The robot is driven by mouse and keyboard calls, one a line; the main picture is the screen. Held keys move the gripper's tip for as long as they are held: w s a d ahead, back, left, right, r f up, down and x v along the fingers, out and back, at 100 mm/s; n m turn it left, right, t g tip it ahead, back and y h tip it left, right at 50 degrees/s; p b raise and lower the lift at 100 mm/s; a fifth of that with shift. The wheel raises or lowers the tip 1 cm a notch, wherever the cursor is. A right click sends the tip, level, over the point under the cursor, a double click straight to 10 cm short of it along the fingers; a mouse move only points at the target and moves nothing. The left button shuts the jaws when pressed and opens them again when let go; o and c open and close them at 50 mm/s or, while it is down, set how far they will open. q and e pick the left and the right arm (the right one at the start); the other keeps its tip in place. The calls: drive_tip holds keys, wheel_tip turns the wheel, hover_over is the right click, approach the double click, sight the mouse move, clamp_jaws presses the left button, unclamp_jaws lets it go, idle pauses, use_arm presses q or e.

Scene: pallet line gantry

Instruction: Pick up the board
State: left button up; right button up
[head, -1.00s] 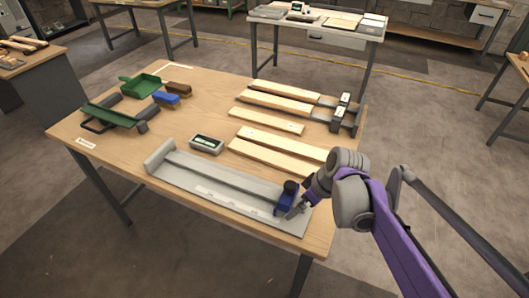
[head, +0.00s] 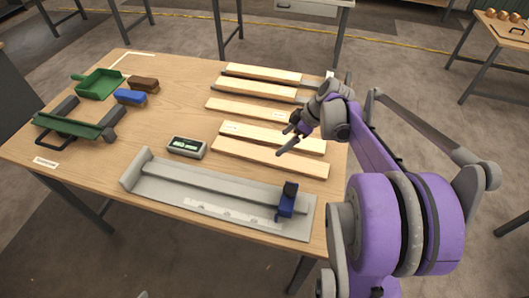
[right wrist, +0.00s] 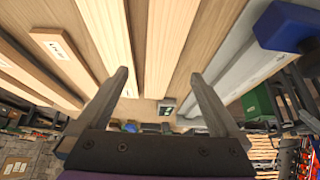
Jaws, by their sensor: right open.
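Several pale wooden boards lie side by side on the wooden table; the nearest board (head: 262,155) is by the grey fixture, with another board (head: 260,132) just behind it. My right gripper (head: 285,141) is open and empty above the right part of these two front boards. In the right wrist view its fingers (right wrist: 160,76) stand wide apart, with a board (right wrist: 168,45) running between them and a labelled board (right wrist: 62,46) to the left. No contact with a board shows. My left gripper is not in view.
A long grey fixture (head: 165,184) with a blue clamp (head: 287,202) lies at the table's front edge. A grey display box (head: 187,147) sits left of the boards. A green dustpan (head: 100,83), brushes and a dark green-topped stand (head: 72,121) are at the left.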

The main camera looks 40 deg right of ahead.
sight(269, 155)
drive_tip(key=shift+s+x, duration=0.25)
drive_tip(key=shift+x, duration=4.05)
drive_tip(key=shift+a+r, duration=0.1)
drive_tip(key=c, duration=1.5)
